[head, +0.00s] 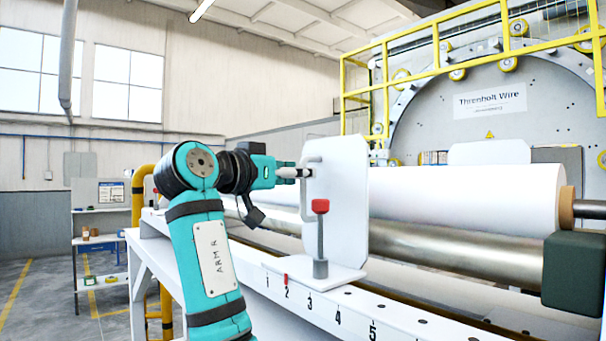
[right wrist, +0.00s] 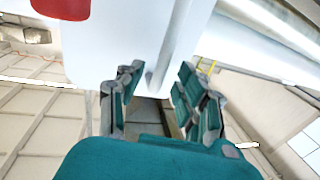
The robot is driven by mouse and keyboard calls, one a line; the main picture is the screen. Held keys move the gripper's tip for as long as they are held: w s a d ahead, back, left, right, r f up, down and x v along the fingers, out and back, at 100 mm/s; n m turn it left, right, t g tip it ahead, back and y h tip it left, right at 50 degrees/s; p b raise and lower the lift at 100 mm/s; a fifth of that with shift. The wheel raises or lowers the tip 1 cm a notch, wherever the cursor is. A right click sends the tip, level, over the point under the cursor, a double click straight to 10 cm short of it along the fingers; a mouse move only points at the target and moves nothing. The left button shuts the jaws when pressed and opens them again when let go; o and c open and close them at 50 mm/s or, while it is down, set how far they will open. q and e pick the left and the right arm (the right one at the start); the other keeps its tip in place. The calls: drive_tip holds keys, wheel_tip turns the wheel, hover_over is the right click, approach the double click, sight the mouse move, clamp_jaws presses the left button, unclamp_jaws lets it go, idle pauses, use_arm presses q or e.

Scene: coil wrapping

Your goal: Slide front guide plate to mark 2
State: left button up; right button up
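The front guide plate (head: 342,195) is a white upright plate on a flat foot (head: 335,277) on the numbered rail (head: 420,325). A small red pointer (head: 286,278) at the foot's front edge lines up with mark 2 (head: 287,293). A red knob (head: 320,206) on a grey post stands upright on the foot; it also shows in the right wrist view (right wrist: 62,8). My right gripper (head: 297,173) is at the plate's tubular handle (head: 309,205). In the right wrist view its fingers (right wrist: 157,100) are apart, with the handle (right wrist: 180,45) between them. My left gripper is out of view.
A large white roll (head: 470,195) and a metal roller (head: 450,248) lie behind the plate. A dark green block (head: 573,275) stands at the right. Yellow railing (head: 440,65) and the large round machine (head: 480,130) are behind. The rail right of the foot is clear.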

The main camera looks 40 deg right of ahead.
drive_tip(key=v, duration=0.9)
drive_tip(key=shift+a, duration=0.4)
drive_tip(key=shift+s, duration=0.1)
